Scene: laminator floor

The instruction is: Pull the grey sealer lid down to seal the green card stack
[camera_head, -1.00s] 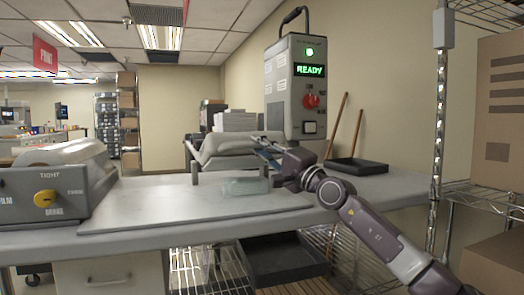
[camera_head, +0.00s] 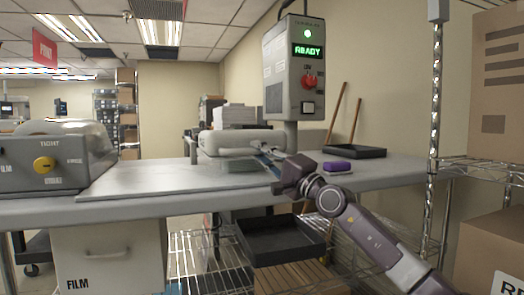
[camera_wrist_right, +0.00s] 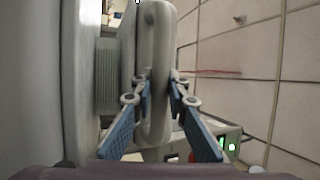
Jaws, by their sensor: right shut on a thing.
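The grey sealer lid (camera_head: 242,140) lies low and nearly level over the sealer at the back of the table. The green card stack (camera_head: 240,166) shows as a dull strip beneath it; in the right wrist view its layered edge (camera_wrist_right: 107,75) is close beside the lid. I cannot tell whether they touch. My right gripper (camera_head: 266,157) is at the lid's front edge. In the right wrist view its blue fingers (camera_wrist_right: 157,82) are shut on the lid's grey handle bar (camera_wrist_right: 157,105), one on each side. My left gripper is not in view.
A grey control box (camera_head: 294,70) reading READY with a green light stands behind the lid. A purple block (camera_head: 337,166) and a black tray (camera_head: 353,152) lie to the right. The metal plate (camera_head: 160,180) is clear.

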